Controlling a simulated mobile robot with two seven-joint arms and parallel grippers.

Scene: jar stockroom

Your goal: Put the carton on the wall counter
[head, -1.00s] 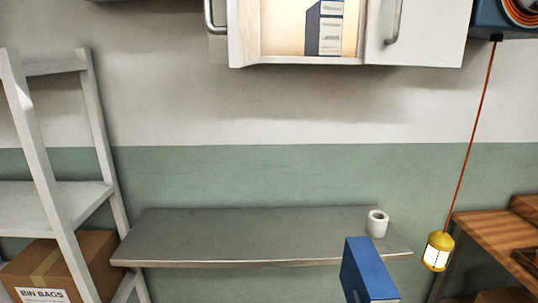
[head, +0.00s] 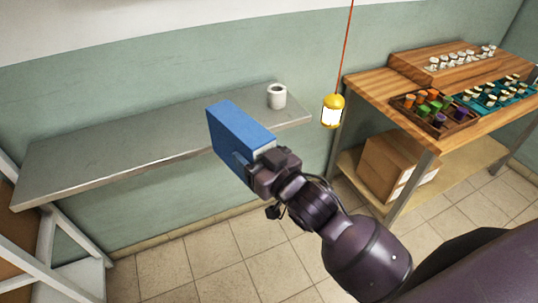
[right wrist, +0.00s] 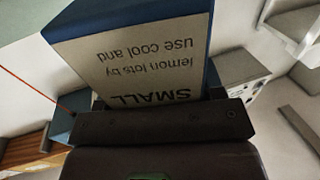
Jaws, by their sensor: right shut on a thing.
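The blue carton (head: 235,135) is held in my right gripper (head: 262,165), which is shut on its near lower end. In the head view the carton overlaps the front edge of the grey wall counter (head: 120,147); I cannot tell whether it touches it. In the right wrist view the carton (right wrist: 140,55) fills the upper middle, with a pale label reading SMALL upside down, and the gripper (right wrist: 150,122) lies across its near end. My left gripper is in neither current view.
A white mug or roll (head: 277,96) stands near the counter's right end. The counter's left and middle are bare. A yellow lantern (head: 332,110) hangs on a red cord just right of the counter. A wooden bench (head: 440,135) with trays of jars stands at the right.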

